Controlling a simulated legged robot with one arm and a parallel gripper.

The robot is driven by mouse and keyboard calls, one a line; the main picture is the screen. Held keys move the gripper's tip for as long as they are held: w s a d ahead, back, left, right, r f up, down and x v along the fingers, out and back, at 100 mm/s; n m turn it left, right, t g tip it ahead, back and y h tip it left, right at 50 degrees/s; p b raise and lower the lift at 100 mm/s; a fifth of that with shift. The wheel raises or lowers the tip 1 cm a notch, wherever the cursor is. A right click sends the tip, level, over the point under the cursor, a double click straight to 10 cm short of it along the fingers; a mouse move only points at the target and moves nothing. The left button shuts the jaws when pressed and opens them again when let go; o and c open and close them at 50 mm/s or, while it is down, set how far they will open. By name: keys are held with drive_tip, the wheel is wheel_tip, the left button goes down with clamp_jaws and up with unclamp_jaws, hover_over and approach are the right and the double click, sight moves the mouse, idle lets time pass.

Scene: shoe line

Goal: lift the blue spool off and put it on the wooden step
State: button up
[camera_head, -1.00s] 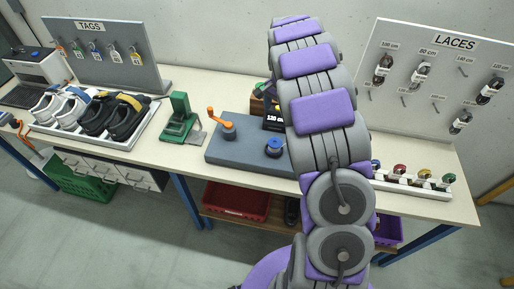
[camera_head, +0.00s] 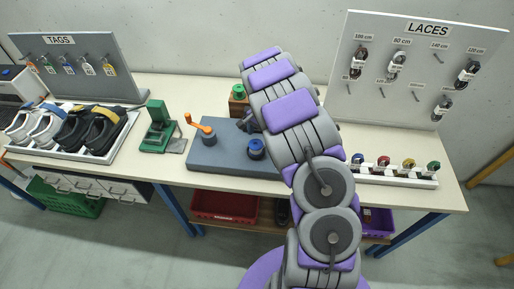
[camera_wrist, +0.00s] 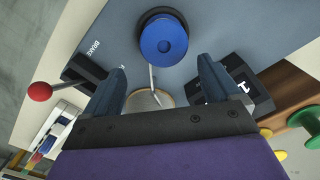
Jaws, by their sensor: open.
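The blue spool (camera_head: 256,148) sits upright on the blue-grey board (camera_head: 215,155). In the wrist view the spool (camera_wrist: 163,40) lies beyond my fingertips, centred between them but apart from them. My gripper (camera_wrist: 162,76) is open and empty, and a thin rod and a pale ring show between its fingers. In the head view my arm hides most of the gripper. The wooden step (camera_head: 238,106) stands behind the board, with a green spool (camera_head: 239,92) on it. In the wrist view the brown step (camera_wrist: 292,88) is at the right, partly covered by a black box.
The black box (camera_wrist: 247,92) with white figures is close beside the right finger. A red-knobbed lever (camera_wrist: 40,91) is at the left, near a BRAKE label. An orange crank (camera_head: 197,125) stands on the board. A lace rack (camera_head: 395,175) is to the right.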

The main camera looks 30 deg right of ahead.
sight(256, 144)
drive_tip(key=shift+d+f, duration=0.1)
drive_tip(key=shift+f, duration=0.25)
drive_tip(key=a+f, duration=0.1)
drive_tip(key=f, duration=0.1)
drive_tip(key=a+f, duration=0.2)
drive_tip(key=shift+w+a+b, duration=0.1)
drive_tip(key=shift+a+b, duration=0.1)
drive_tip(key=shift+b, duration=0.15)
drive_tip(key=shift+d, duration=0.45)
drive_tip(key=shift+c, duration=0.2)
drive_tip(key=shift+d+f, duration=0.1)
drive_tip(key=shift+d, duration=0.8)
drive_tip(key=c, duration=0.5)
drive_tip(key=shift+a, duration=0.85)
drive_tip(key=c, duration=0.4)
drive_tip(key=shift+a, duration=0.1)
drive_tip(key=shift+c, duration=1.4)
drive_tip(key=shift+d, duration=0.2)
